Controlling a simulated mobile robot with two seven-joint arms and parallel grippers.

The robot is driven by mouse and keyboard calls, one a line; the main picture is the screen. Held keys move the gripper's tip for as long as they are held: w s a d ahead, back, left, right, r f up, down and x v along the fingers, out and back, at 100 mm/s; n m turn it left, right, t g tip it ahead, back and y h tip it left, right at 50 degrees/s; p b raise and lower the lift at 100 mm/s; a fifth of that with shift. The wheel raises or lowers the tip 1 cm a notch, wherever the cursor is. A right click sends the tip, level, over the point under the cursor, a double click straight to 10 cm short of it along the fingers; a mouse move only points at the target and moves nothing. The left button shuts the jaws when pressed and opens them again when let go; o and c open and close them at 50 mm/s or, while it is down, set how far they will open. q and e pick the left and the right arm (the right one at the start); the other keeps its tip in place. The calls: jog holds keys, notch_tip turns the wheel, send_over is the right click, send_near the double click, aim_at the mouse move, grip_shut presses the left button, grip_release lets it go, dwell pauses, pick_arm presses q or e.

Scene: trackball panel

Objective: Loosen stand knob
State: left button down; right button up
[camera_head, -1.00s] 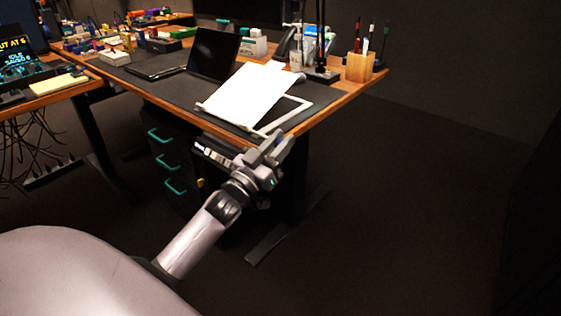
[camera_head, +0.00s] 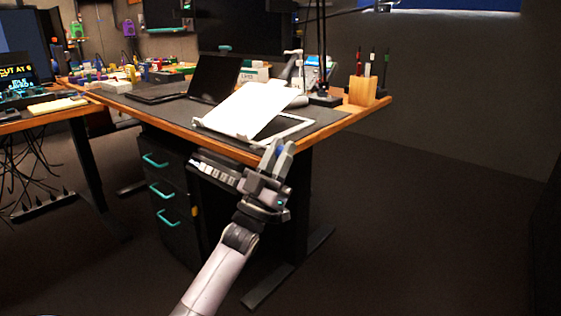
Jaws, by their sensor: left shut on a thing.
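The stand (camera_head: 285,127) is a pale open frame near the front right edge of the desk, with a white sheet-like panel (camera_head: 250,107) tilted on it. My left gripper (camera_head: 279,150) reaches up from below to the desk's front edge, at the stand's near corner. Its fingers are shut on the stand knob, which is mostly hidden between them. My right gripper is out of view.
The wooden desk edge (camera_head: 345,121) runs close by the gripper. A dark drawer cabinet (camera_head: 172,190) with teal handles stands below. A dark laptop (camera_head: 214,78) and a wooden pen holder (camera_head: 362,91) are on the desk. The floor at right is clear.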

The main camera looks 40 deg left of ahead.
pick_arm(q)
jog(key=shift+r, duration=0.1)
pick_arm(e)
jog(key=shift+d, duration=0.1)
pick_arm(q)
jog(key=c, duration=1)
grip_release()
jog(key=shift+c, duration=0.2)
jog(key=shift+a, duration=0.1)
